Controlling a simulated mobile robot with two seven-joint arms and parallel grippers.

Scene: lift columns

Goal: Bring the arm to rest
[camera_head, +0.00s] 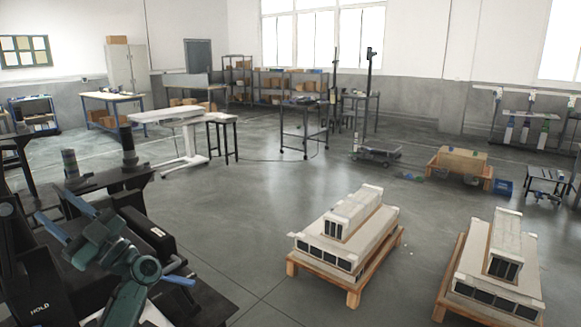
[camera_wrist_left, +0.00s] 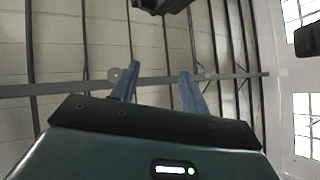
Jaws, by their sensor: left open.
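My left gripper (camera_head: 57,210) is at the lower left of the head view, teal with two blue fingers pointing up and to the left. The fingers stand apart with nothing held between them. In the left wrist view the left gripper (camera_wrist_left: 160,70) shows both blue fingers spread, with empty space between them and the ceiling behind. The wrist camera looks up at roof beams and bright windows. My right gripper cannot be made out in either view.
Black bench tops and dark equipment (camera_head: 150,238) stand close around the left arm. Two wooden pallets, the nearer-centre one (camera_head: 352,298) and a right one (camera_head: 440,308), carry stacked pale blocks. A white table (camera_head: 180,115) stands farther back. The grey floor (camera_head: 240,215) between is clear.

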